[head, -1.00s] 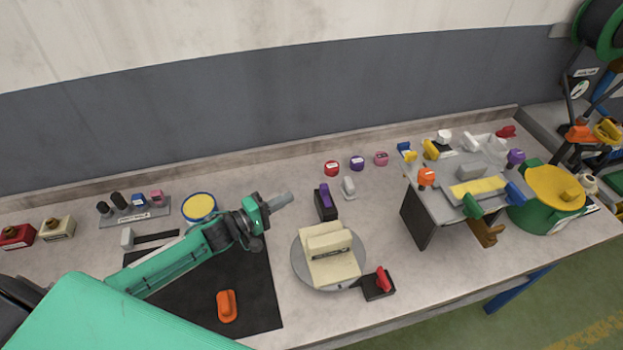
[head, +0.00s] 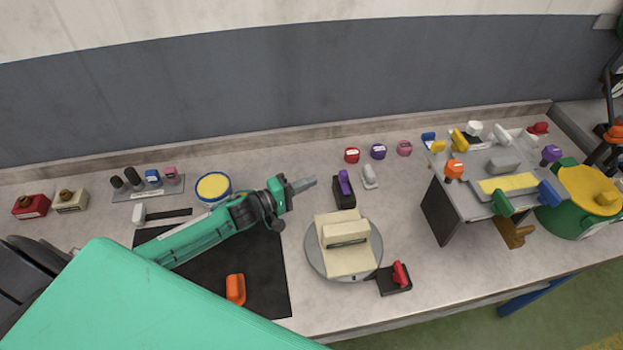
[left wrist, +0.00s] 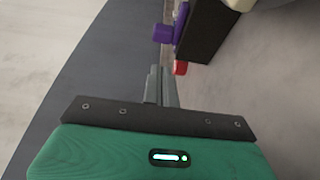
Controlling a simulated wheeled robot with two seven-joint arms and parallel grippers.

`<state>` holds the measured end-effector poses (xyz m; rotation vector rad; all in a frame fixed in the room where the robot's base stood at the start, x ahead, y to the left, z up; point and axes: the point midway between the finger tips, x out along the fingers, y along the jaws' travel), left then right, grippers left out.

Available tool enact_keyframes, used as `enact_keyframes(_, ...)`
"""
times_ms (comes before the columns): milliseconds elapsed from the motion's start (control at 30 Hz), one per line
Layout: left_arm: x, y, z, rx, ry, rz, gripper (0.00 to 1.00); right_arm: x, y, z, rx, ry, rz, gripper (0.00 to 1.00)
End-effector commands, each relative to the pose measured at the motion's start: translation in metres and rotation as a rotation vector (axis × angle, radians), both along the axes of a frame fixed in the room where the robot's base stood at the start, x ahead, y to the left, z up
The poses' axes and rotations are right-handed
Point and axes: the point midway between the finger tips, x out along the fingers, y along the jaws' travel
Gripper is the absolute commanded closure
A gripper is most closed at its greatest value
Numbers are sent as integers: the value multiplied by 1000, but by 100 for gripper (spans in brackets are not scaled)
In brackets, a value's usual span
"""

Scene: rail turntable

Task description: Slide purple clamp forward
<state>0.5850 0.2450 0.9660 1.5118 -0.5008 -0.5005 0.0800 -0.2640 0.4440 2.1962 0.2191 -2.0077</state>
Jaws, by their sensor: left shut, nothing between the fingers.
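The purple clamp (head: 343,183) is a narrow purple lever on a black base (head: 345,199), just behind the round grey turntable (head: 313,251). My left gripper (head: 309,183) is shut and empty, its tip a short way left of the clamp with a gap between. In the left wrist view, the purple clamp (left wrist: 181,20) and its black base (left wrist: 207,32) are at the top, beyond the grey fingers (left wrist: 160,78) and to their right. My right gripper is not in view.
A beige block (head: 345,258) sits on the turntable. A red clamp (head: 400,273) on a black base is at its front right. A grey lever (head: 369,177) stands right of the purple clamp. Red (head: 352,156), purple (head: 378,152) and pink (head: 405,149) buttons are behind.

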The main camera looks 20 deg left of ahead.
Motion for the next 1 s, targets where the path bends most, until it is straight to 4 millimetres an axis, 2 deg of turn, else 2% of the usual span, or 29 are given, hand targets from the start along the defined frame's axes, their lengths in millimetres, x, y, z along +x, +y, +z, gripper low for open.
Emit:
enact_keyframes(33, 8, -6, 4, -2, -2, 0, 100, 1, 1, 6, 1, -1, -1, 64)
enact_keyframes(300, 46, -35, 4, -3, 0, 0, 100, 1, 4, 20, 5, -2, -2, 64)
enact_keyframes(500, 61, -46, 2, -1, 0, 0, 100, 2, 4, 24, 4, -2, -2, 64)
enact_keyframes(900, 64, -49, 0, 0, 0, -1, 100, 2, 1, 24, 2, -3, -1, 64)
enact_keyframes(1000, 60, -51, 2, -2, 1, -1, 100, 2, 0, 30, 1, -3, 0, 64)
